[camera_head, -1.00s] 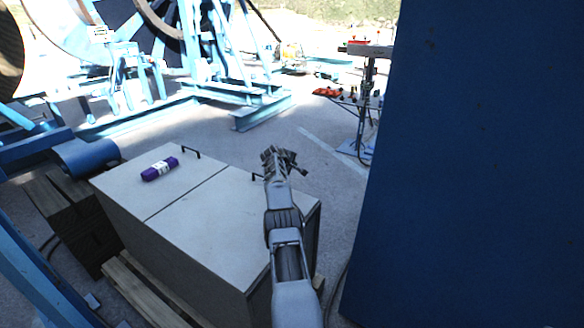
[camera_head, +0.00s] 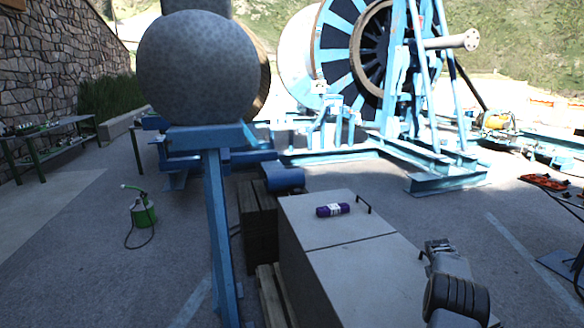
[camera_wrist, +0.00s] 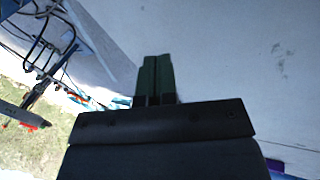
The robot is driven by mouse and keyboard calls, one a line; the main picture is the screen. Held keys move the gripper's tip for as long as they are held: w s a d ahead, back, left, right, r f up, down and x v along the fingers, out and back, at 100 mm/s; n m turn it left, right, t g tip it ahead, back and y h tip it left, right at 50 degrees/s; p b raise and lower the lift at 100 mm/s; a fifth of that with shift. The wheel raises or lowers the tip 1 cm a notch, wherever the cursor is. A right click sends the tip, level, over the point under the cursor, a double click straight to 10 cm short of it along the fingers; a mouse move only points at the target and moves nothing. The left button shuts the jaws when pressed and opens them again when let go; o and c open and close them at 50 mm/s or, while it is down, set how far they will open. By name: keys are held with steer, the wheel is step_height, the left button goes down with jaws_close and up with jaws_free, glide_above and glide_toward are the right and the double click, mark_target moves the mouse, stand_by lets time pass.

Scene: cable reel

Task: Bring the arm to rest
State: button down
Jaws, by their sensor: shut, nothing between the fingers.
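My gripper (camera_head: 437,246) is at the lower right of the head view, over or beside the right end of the grey cabinet (camera_head: 352,284). Its fingers show close together in the wrist view (camera_wrist: 157,78), shut with nothing between them. My arm is folded short in the head view, and its lower links are cut off by the bottom edge. A purple wrapped bundle (camera_head: 332,210) with a white label lies on the cabinet's far part, apart from my gripper.
Black handles (camera_head: 363,203) stand up from the cabinet top. A blue post (camera_head: 222,240) carries a large grey rounded body (camera_head: 198,68) at left. A green sprayer (camera_head: 143,212) stands on the ground. Cable reels (camera_head: 350,50) on blue frames stand behind. Open pavement lies to the right.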

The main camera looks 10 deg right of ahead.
steer(key=s+a+r+y, duration=0.1)
steer(key=s+a+r, duration=0.25)
steer(key=a, duration=0.45)
steer(key=s+a+r+m+y+p, duration=0.15)
steer(key=a+r, duration=0.25)
steer(key=a, duration=0.4)
steer(key=s+a+r+n+y, duration=0.1)
steer(key=s+a+r, duration=0.3)
steer(key=a, duration=0.4)
steer(key=s+a+r+n+t+p, duration=0.1)
steer(key=s+a+r, duration=0.4)
steer(key=s+a, duration=0.3)
steer(key=s+a+r+n+t+y+p, duration=0.1)
steer(key=s+a+r+t, duration=0.1)
steer(key=s+a+r, duration=0.3)
steer(key=s+a, duration=0.3)
steer(key=a, duration=0.3)
steer(key=shift+s+r, duration=0.15)
steer(key=shift+s, duration=0.1)
